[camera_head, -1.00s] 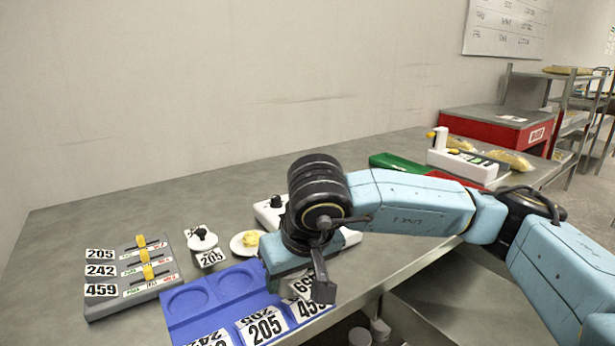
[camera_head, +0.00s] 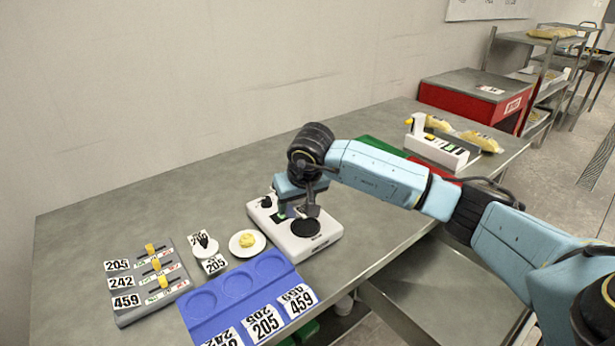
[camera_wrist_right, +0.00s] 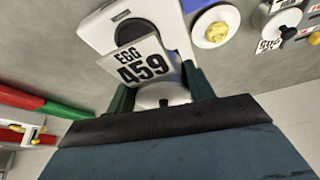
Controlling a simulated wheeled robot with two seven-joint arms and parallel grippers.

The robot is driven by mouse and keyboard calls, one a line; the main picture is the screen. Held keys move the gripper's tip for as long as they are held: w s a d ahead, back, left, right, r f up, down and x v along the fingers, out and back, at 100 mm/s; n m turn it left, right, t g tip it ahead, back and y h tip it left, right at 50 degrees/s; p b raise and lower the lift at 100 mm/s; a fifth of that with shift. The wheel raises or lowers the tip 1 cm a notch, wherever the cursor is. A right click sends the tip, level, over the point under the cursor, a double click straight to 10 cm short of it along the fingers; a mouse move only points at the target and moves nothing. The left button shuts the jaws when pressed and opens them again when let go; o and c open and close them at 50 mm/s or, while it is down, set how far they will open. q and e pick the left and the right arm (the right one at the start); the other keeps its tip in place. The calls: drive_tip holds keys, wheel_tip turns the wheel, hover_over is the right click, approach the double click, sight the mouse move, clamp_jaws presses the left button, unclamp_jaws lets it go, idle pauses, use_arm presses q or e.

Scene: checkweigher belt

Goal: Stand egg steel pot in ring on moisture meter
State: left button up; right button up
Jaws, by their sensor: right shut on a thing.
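My right gripper (camera_head: 303,211) is above the white moisture meter (camera_head: 323,240), near its dark round ring (camera_head: 305,228). In the right wrist view its dark green fingers (camera_wrist_right: 160,97) are shut on the egg steel pot (camera_wrist_right: 150,94), a pale round pot with a tag reading EGG 459 (camera_wrist_right: 142,62). The tag hides part of the pot and the meter below (camera_wrist_right: 103,30). The pot is mostly hidden by the gripper in the head view. I cannot tell whether the pot touches the ring. My left gripper is not in view.
A blue tray (camera_head: 203,327) with round recesses and number tags lies in front left of the meter. A white plate (camera_head: 236,249) with a yellow lump, another tagged pot (camera_head: 205,251) and a grey slider panel (camera_head: 126,318) stand left. A red box (camera_head: 455,96) is far right.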

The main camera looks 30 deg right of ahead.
sight(305, 226)
drive_tip(key=d+p, duration=0.2)
drive_tip(key=d, duration=0.1)
drive_tip(key=shift+w, duration=0.15)
drive_tip(key=shift+d+f+b, duration=0.15)
drive_tip(key=shift+f+b, duration=0.8)
drive_tip(key=shift+f, duration=1.1)
drive_tip(key=shift+f+b, duration=0.6)
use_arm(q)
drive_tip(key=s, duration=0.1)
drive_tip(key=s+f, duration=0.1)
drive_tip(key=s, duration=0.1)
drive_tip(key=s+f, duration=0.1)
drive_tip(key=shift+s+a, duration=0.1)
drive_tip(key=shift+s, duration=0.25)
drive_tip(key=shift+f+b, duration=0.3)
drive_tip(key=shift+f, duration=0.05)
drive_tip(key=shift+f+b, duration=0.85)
use_arm(e)
drive_tip(key=shift+f, duration=0.85)
drive_tip(key=o, duration=1.4)
